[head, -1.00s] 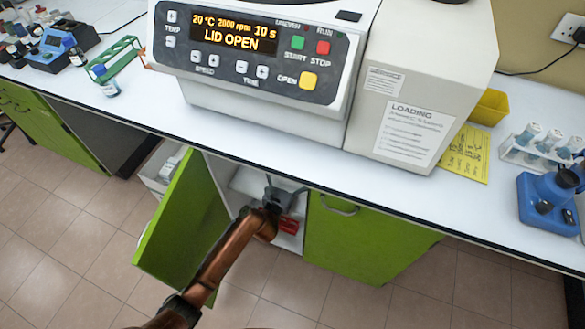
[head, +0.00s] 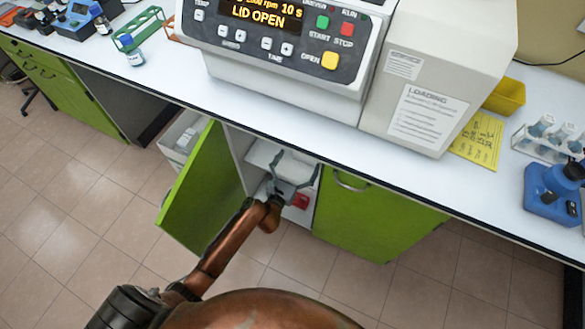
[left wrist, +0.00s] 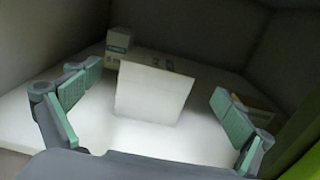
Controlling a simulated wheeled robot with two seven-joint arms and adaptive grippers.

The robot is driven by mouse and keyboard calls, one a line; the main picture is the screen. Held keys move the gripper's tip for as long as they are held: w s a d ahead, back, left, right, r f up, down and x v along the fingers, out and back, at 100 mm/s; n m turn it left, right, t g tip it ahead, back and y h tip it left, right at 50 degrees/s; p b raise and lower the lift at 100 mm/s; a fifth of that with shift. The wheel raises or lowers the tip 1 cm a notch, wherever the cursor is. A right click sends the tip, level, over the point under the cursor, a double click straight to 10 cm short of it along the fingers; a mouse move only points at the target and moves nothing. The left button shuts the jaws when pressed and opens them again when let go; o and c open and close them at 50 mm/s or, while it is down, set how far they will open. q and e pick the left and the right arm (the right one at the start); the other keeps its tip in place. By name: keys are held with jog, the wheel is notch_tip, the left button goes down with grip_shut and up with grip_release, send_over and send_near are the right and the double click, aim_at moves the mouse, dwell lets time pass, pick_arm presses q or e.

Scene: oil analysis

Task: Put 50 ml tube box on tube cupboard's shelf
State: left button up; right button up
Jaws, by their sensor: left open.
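The tube cupboard stands under the bench with its green left door (head: 203,185) swung open. Its white shelf (head: 262,152) shows in the opening, and in the left wrist view (left wrist: 60,112). My left gripper (head: 296,166) is open at the cupboard's mouth, its fingers spread. In the left wrist view a plain white box (left wrist: 152,93) stands on the shelf, ahead of and between the open fingers, apart from both. I cannot read a label on it to tell if it is the 50 ml tube box. My right gripper is not in view.
A small labelled box (left wrist: 118,42) stands further back on the shelf. A red item (head: 301,201) sits low in the cupboard. The green right-hand panel (head: 370,220) is shut. The bench (head: 300,125) above carries a centrifuge (head: 285,75). The floor in front is clear.

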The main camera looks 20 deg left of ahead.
pick_arm(q)
jog(key=shift+s+a+p, duration=0.1)
jog(key=shift+s+p, duration=0.25)
jog(key=shift+s, duration=1.75)
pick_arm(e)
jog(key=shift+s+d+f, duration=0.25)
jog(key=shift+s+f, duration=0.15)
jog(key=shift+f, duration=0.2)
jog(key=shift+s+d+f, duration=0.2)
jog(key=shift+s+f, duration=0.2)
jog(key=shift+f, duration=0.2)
pick_arm(q)
jog(key=s+d+f+m+g+h, duration=0.2)
jog(key=s+f+m+g+h, duration=0.45)
jog(key=s+f+m, duration=1.95)
jog(key=s+a+f+m+g+y, duration=0.2)
jog(key=s+a+f+m+g, duration=0.1)
jog(key=s, duration=0.7)
jog(key=s+a+f+m+g+y, duration=0.3)
jog(key=s+a+f+g, duration=0.1)
jog(key=s, duration=0.6)
jog(key=s+a+f+m+g+y, duration=0.2)
jog(key=s+a+f+m+g, duration=0.2)
jog(key=s, duration=0.6)
notch_tip(320, 180, down, 2)
jog(key=shift+a+f+g, duration=0.15)
jog(key=shift+a+g, duration=0.15)
jog(key=shift+g, duration=0.15)
jog(key=shift+c, duration=0.6)
